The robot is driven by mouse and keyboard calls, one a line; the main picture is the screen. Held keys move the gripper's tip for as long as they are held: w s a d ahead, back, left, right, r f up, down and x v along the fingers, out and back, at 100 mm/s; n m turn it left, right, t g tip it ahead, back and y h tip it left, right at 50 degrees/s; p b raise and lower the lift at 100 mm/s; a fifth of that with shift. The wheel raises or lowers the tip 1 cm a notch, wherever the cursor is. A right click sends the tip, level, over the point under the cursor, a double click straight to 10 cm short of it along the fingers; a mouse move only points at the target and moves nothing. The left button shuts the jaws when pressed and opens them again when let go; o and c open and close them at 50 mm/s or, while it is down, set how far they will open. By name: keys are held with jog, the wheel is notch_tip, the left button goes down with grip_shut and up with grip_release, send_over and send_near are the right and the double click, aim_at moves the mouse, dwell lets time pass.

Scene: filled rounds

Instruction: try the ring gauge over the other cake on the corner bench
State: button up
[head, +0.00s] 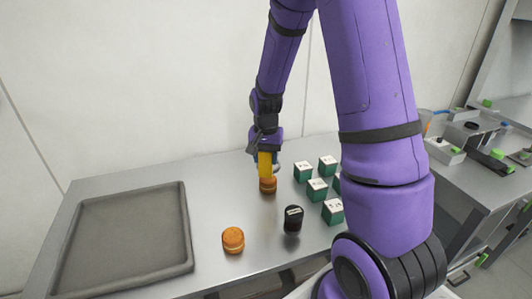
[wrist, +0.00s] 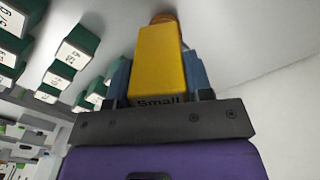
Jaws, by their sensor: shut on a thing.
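My gripper (head: 265,152) is shut on a yellow gauge (head: 265,166), which is marked "Small" in the wrist view (wrist: 160,62). The gauge points down at an orange-brown cake (head: 268,186) near the back of the bench. In the wrist view part of this cake (wrist: 164,17) shows just past the gauge's far end. I cannot tell whether the gauge touches the cake or is just above it, and its lower end shows no clear ring shape.
A dark grey tray (head: 186,222) lies on the left of the metal bench (head: 215,185). A black round object (head: 293,219) and several green boxes with white tops (head: 316,189) stand right of the cakes. A wall rises close behind. Another cluttered bench is at right.

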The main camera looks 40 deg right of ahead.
aim_at(266, 165)
jog(key=shift+f, duration=1.6)
jog(key=shift+f, duration=3.25)
jog(key=shift+r, duration=0.15)
dwell(1.2)
jog(key=shift+r, duration=4.75)
